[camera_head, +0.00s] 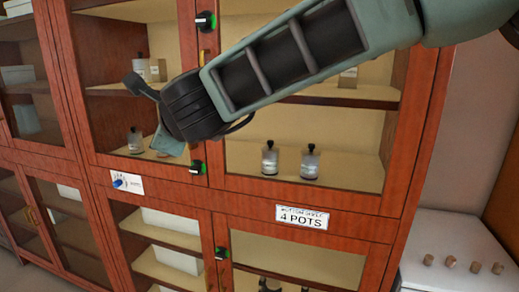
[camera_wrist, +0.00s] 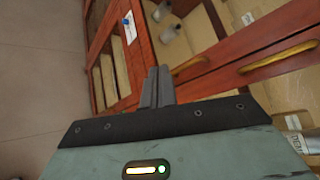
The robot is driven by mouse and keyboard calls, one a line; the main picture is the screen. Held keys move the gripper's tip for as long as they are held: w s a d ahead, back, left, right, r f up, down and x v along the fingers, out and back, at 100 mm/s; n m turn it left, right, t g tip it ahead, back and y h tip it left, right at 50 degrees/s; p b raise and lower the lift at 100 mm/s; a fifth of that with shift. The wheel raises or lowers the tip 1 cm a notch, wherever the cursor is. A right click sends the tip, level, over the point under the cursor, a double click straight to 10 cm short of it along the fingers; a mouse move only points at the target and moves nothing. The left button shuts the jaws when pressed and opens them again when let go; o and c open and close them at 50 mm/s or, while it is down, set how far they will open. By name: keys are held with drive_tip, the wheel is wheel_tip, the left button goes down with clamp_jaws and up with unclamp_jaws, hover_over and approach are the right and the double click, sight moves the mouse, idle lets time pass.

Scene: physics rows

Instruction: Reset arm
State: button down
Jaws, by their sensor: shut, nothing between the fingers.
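My gripper shows in the wrist view (camera_wrist: 158,84), its two dark fingers pressed together with nothing between them. In the head view my grey-green arm reaches in from the upper right across the front of the cabinet. Its dark wrist is in front of the upper glass doors, and the fingertips there are hard to make out. The wooden cabinet (camera_head: 219,207) fills most of the head view. Its red-brown frame and a brass handle (camera_wrist: 277,57) also show in the wrist view, beyond the fingers.
Two small bottles (camera_head: 310,163) stand on a shelf behind glass. A sign reading "4 POTS" (camera_head: 302,217) is on the frame below. A white surface (camera_head: 450,240) at the right holds several small brown pieces. Open floor (camera_wrist: 40,60) lies at the left in the wrist view.

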drive_tip(key=s+d+f+n+g+h, duration=0.1)
drive_tip(key=s+d+f+n+g, duration=0.3)
drive_tip(key=s+d+f+n, duration=0.35)
drive_tip(key=s+d+f+n+g, duration=0.4)
drive_tip(key=s+d+n, duration=0.2)
drive_tip(key=s+n, duration=0.35)
drive_tip(key=s+d+f+n+g+h, duration=0.1)
drive_tip(key=s+d+f+n+h, duration=0.1)
drive_tip(key=d, duration=0.4)
drive_tip(key=s+d+f+n+g+h, duration=0.1)
drive_tip(key=s+d+f+n+h, duration=0.1)
drive_tip(key=s+d, duration=0.3)
drive_tip(key=s+d+f+n+g+h, duration=0.1)
drive_tip(key=s+d+f+n, duration=0.3)
drive_tip(key=d, duration=0.5)
drive_tip(key=shift+s+d+h, duration=0.15)
drive_tip(key=shift+s+h, duration=0.1)
drive_tip(key=shift+h, duration=0.55)
drive_tip(key=c, duration=2.1)
unclamp_jaws()
drive_tip(key=shift+c, duration=0.2)
